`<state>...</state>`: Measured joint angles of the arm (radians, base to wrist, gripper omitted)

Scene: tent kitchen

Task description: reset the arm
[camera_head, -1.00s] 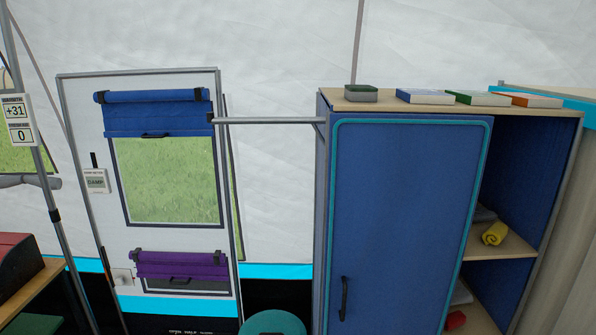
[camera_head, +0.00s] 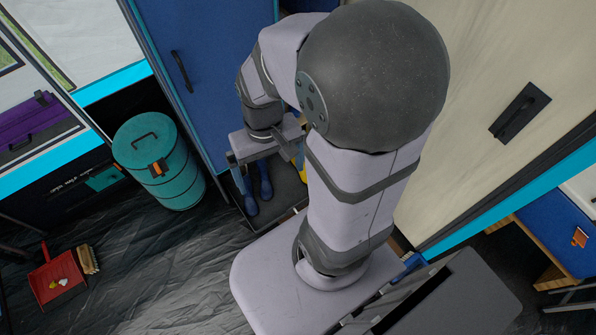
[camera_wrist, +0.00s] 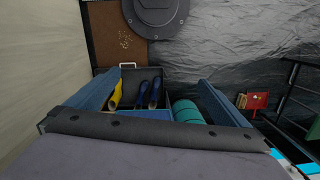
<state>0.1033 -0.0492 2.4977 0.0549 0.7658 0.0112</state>
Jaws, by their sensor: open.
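My arm is bent and fills the middle of the head view, with my gripper (camera_head: 268,165) low in front of the blue cabinet. In the wrist view my gripper (camera_wrist: 160,88) shows two blue fingers spread wide apart. It is open, with nothing between the fingers that I can see held. Beyond the fingers is a dark tray (camera_wrist: 132,73) with blue boots (camera_wrist: 148,92) and a yellow boot (camera_wrist: 116,95). The blue boots also show below the gripper in the head view (camera_head: 265,180). Part of the gripper is hidden by my arm.
A teal lidded bin (camera_head: 158,165) stands left of the gripper. A red dustpan (camera_head: 58,280) and a brush (camera_head: 88,260) lie on the dark floor sheet. The blue cabinet door (camera_head: 205,75) is behind. A pale panel with a black handle (camera_head: 520,112) is at right. Floor at lower left is mostly clear.

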